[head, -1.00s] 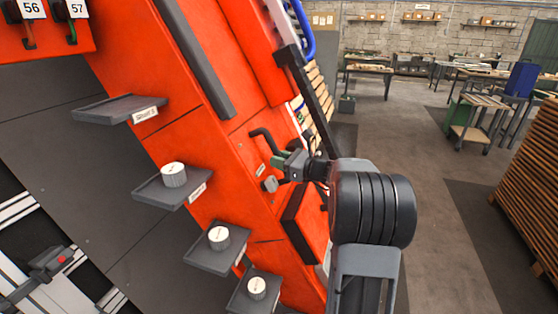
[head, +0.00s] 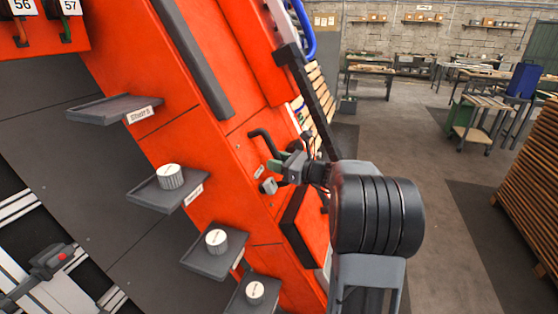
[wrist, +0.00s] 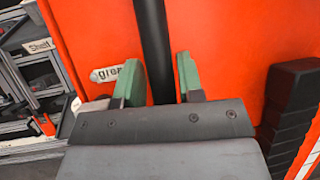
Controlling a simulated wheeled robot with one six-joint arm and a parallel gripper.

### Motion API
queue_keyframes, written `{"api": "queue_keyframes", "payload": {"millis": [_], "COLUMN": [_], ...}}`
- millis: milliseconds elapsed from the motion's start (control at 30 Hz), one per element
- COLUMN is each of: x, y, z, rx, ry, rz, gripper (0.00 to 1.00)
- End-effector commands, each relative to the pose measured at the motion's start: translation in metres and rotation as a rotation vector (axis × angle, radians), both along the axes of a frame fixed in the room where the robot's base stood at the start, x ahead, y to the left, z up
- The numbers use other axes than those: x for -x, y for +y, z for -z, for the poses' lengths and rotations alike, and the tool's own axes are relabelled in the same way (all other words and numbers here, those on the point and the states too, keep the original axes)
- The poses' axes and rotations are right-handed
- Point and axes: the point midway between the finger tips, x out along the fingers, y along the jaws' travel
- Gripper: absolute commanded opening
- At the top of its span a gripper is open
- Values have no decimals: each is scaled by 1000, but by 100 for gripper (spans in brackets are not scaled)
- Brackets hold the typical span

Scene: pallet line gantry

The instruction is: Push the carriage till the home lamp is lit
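My gripper (head: 279,165) has green fingers and is beside the orange machine panel (head: 243,140) in the head view. In the wrist view, its green fingers (wrist: 160,82) stand apart, with a black upright bar (wrist: 154,40) showing in the gap. I cannot tell whether the bar is between the fingers or behind them. In the head view a bent black handle (head: 265,138) stands out from the panel, close to the fingers. I cannot pick out the carriage or a home lamp for sure in either view.
Small grey shelves (head: 155,196) with white-topped knobs stick out of the panel on the left. A grey knob (head: 267,187) sits just below my gripper. A black ribbed block (wrist: 290,105) is at right in the wrist view. Open floor (head: 425,200) lies to the right, before stacked boards (head: 525,190).

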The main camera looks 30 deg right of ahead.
Motion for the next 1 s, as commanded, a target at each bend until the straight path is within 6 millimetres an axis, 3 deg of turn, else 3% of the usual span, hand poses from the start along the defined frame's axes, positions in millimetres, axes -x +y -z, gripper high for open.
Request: {"api": "queue_keyframes", "payload": {"millis": [133,667,833,1000], "x": [0,0,12,40], "y": [-3,-4,-15,-35], "z": [-1,-2,-1,-1], "rx": [1,3,5,6], "ry": [-2,-6,-7,-8], "rz": [7,12,16,21], "gripper": [48,48,48,48]}}
